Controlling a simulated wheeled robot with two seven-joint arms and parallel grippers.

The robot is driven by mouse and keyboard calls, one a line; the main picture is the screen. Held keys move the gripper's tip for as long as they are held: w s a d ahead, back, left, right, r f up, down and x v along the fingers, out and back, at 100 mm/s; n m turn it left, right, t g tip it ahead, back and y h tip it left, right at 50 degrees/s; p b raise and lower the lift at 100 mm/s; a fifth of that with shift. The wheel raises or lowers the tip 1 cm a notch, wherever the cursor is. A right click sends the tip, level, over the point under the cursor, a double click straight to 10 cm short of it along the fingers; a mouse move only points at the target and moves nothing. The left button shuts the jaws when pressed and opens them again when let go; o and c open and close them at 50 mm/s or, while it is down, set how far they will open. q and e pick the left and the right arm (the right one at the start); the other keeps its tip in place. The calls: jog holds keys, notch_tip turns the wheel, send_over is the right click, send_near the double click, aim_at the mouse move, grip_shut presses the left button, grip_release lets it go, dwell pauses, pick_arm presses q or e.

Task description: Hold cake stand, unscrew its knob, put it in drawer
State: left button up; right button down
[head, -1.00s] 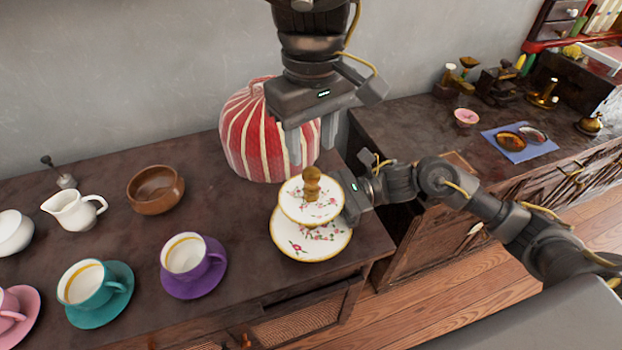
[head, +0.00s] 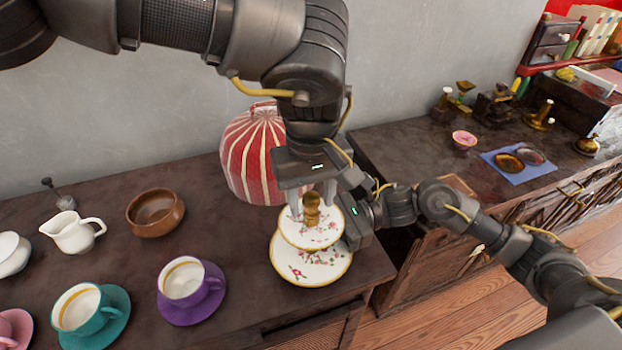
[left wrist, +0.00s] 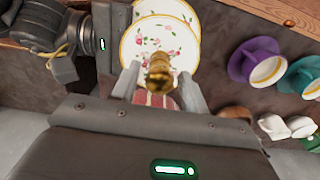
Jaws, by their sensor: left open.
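The two-tier cake stand (head: 300,264) is white with flowers and gold rims, near the right end of the left cabinet. Its golden knob (head: 311,211) stands upright on top. My left gripper (head: 311,207) comes from above with its fingers apart on either side of the knob. In the left wrist view the knob (left wrist: 160,76) shows between the open fingertips (left wrist: 158,88), with no clear contact. My right gripper (head: 350,222) is at the stand's right side, by the upper plate. Its fingers are hidden, so its grip is unclear. The drawer is not clearly identifiable.
A red-and-white striped tea cosy (head: 248,150) stands just behind the stand. A purple cup (head: 186,282), a teal cup (head: 85,310), a white creamer (head: 72,232) and a brown bowl (head: 155,212) occupy the left. A blue cloth (head: 518,162) lies on the right cabinet.

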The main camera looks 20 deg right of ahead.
pick_arm(q)
jog(key=shift+f, duration=0.5)
jog(key=shift+c, duration=0.3)
